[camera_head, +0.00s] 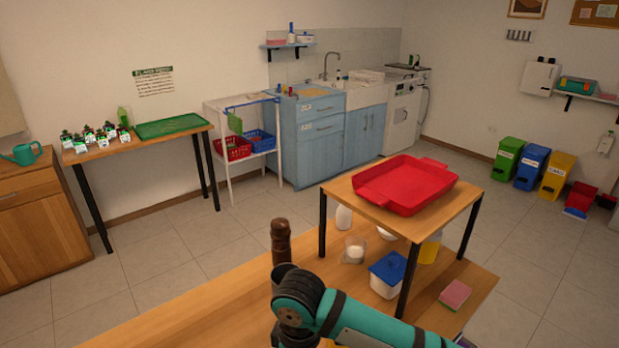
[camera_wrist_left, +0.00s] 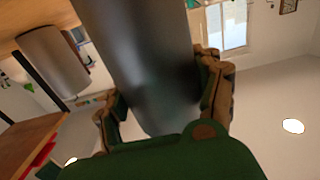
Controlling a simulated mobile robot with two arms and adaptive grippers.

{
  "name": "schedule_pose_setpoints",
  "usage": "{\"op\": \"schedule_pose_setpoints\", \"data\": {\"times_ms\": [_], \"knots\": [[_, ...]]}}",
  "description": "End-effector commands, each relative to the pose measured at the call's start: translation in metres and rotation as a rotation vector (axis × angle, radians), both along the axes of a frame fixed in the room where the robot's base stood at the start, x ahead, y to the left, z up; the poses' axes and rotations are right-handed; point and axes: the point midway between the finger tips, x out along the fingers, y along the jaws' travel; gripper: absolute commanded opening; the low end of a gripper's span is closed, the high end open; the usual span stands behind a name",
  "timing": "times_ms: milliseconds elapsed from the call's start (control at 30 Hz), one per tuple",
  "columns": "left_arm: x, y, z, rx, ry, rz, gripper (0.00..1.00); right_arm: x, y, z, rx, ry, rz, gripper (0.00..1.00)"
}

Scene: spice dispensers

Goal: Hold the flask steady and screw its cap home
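In the left wrist view a large dark grey, smooth cylinder, which looks like the flask (camera_wrist_left: 150,65), runs down from the top edge between the fingers of my left gripper (camera_wrist_left: 163,105). The two tan-padded fingers lie against its sides, closed around it. I cannot make out its cap. A second, lighter grey cylinder (camera_wrist_left: 55,62) shows at the upper left; I cannot tell what it is. My teal arm covers the front of the table.
On the wooden table (camera_head: 205,315) a dark brown mill (camera_head: 280,243) stands just behind my arm. A small raised table (camera_head: 345,186) carries a red tray (camera_head: 405,184). Below it are a glass (camera_head: 355,250), a blue-lidded tub (camera_head: 387,274) and a pink sponge (camera_head: 455,294). The table's left part is clear.

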Motion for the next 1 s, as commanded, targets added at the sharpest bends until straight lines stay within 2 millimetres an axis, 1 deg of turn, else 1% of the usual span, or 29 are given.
{"op": "schedule_pose_setpoints", "data": {"times_ms": [33, 200, 467, 567, 667, 1000], "knots": [[0.000, 0.000, 0.000, 0.000, -0.001, 0.000, 0.73, 0.000, 0.000, 0.000, 0.000, 0.000, 0.000, 0.72], [0.000, 0.000, 0.000, -0.001, -0.001, 0.000, 0.94, 0.000, 0.000, 0.000, 0.000, 0.000, 0.000, 0.72], [0.000, 0.000, 0.000, 0.000, 0.000, 0.000, 0.94, 0.000, 0.000, 0.000, 0.000, 0.000, 0.000, 0.72], [-0.004, -0.003, -0.001, -0.001, 0.002, 0.000, 0.94, 0.000, 0.000, 0.000, 0.000, 0.000, 0.000, 0.72], [-0.014, -0.012, -0.001, -0.003, 0.003, -0.001, 0.94, 0.000, 0.000, 0.000, 0.000, 0.000, 0.000, 0.72], [-0.068, -0.057, -0.001, -0.002, 0.004, 0.001, 0.94, 0.000, 0.000, 0.000, 0.000, 0.000, 0.000, 0.72]]}}
